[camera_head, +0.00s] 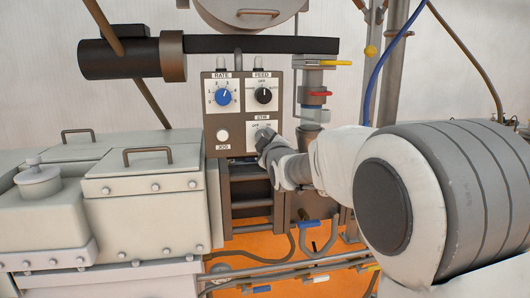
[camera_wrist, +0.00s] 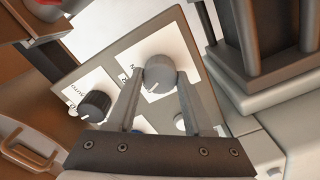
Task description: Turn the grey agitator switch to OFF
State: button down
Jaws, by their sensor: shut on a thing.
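The grey agitator switch (camera_head: 262,132) sits at the lower right of the control panel, on a white plate marked OFF at left and ON at right. My gripper (camera_head: 270,145) reaches it from the lower right and partly covers it. In the wrist view the round grey knob (camera_wrist: 160,72) sits between my two finger tips, which are shut on its sides. In the head view I cannot tell which mark the pointer faces.
The panel also carries a blue RATE knob (camera_head: 223,97), a black FEED knob (camera_head: 263,95) and a white JOG button (camera_head: 223,135). Valves with yellow (camera_head: 337,63) and red (camera_head: 321,94) handles stand to the right. Grey lidded boxes (camera_head: 146,188) fill the left.

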jog(key=shift+n+b, duration=0.6)
jog(key=shift+n, duration=0.2)
jog(key=shift+c, duration=1.5)
grip_release()
jog(key=b+v, duration=0.1)
jog(key=v, duration=1.6)
jog(key=shift+s, duration=0.2)
jog(key=shift+d+r, duration=0.1)
